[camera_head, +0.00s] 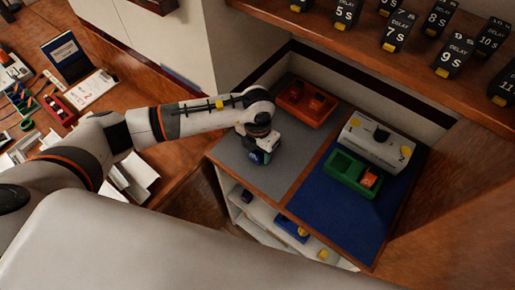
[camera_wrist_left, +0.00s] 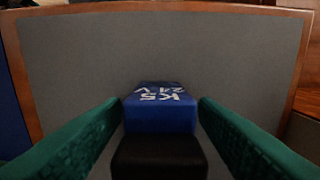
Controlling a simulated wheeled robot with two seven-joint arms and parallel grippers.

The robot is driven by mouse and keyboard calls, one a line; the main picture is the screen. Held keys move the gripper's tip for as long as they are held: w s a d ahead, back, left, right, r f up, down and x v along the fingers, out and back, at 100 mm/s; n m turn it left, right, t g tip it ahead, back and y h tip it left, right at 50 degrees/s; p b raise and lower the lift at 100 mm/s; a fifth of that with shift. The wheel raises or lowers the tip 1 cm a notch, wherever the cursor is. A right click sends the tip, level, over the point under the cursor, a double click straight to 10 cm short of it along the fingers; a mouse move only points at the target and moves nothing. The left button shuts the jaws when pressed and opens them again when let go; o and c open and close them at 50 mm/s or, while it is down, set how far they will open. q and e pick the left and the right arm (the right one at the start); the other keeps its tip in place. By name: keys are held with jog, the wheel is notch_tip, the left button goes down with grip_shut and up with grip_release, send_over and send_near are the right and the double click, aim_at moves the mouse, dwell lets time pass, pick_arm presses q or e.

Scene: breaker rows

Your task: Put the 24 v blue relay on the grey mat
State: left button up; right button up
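The blue relay (camera_wrist_left: 160,116) is between my left gripper's green fingers in the left wrist view. It has a black part nearest the camera and white lettering reading "K5" and "24 V", upside down. The grey mat (camera_wrist_left: 75,65) fills the background of the wrist view. My right gripper is not in view.
A red tray (camera_head: 291,95) stands at the grey mat's back. On the blue mat (camera_head: 335,220) are a green tray (camera_head: 343,172) with an orange block and a grey device (camera_head: 365,145). A shelf (camera_head: 430,70) with delay blocks overhangs behind. The front grey area is clear.

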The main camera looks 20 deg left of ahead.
pick_arm(q)
jog(key=shift+r, duration=0.15)
notch_tip(320, 180, up, 11)
jog(key=b, duration=0.3)
jog(key=shift+r, duration=0.55)
